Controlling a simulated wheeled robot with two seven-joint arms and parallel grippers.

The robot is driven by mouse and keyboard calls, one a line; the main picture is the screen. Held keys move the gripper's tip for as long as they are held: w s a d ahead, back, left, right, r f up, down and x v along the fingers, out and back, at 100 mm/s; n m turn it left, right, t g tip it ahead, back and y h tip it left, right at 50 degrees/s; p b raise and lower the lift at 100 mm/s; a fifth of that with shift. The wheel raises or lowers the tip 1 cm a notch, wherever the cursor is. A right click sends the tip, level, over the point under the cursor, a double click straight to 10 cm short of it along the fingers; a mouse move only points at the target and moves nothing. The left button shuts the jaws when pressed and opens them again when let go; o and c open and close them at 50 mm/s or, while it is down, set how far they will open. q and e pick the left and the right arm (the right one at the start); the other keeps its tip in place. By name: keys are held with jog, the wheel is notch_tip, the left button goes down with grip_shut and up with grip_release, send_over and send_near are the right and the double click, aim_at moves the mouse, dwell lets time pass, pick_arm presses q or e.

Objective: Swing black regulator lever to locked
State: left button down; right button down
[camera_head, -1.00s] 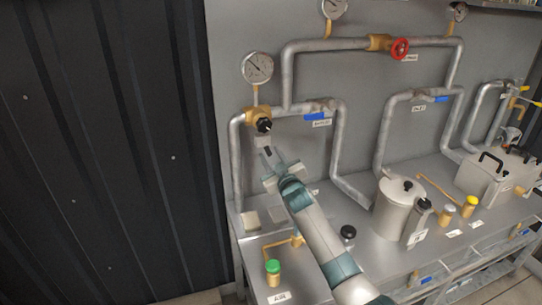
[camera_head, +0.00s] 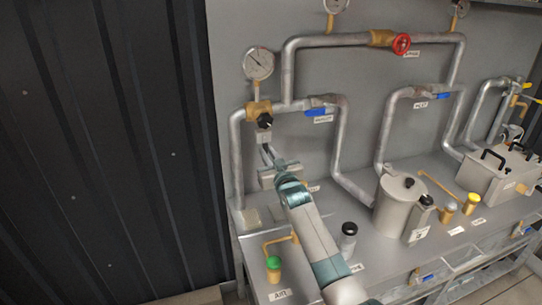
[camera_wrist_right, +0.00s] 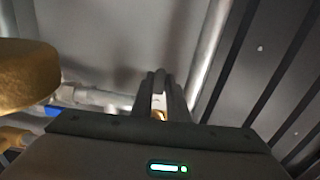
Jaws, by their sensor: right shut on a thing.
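The black regulator lever (camera_head: 265,121) sits on the brass regulator body (camera_head: 258,108) at the left pipe, below a round gauge (camera_head: 259,63). My right gripper (camera_head: 266,141) reaches up to it from below, its fingers close together at the lever's lower end. In the right wrist view the gripper's dark fingers (camera_wrist_right: 159,94) are nearly together, with a bit of brass showing behind them. The fingers hide the part they hold. My left gripper is in neither view.
A blue-handled valve (camera_head: 319,114) is just right of the regulator, and a red handwheel (camera_head: 401,43) is higher up. A green-capped brass fitting (camera_head: 273,268), a black-capped bottle (camera_head: 348,236) and a metal canister (camera_head: 393,203) stand on the bench. A dark ribbed wall (camera_head: 100,150) is at left.

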jog(key=shift+a+m, duration=0.15)
jog(key=shift+m, duration=0.15)
jog(key=c, duration=1.7)
grip_release()
jog(key=shift+s, duration=0.2)
jog(key=b+v, duration=0.4)
jog(key=v, duration=1.3)
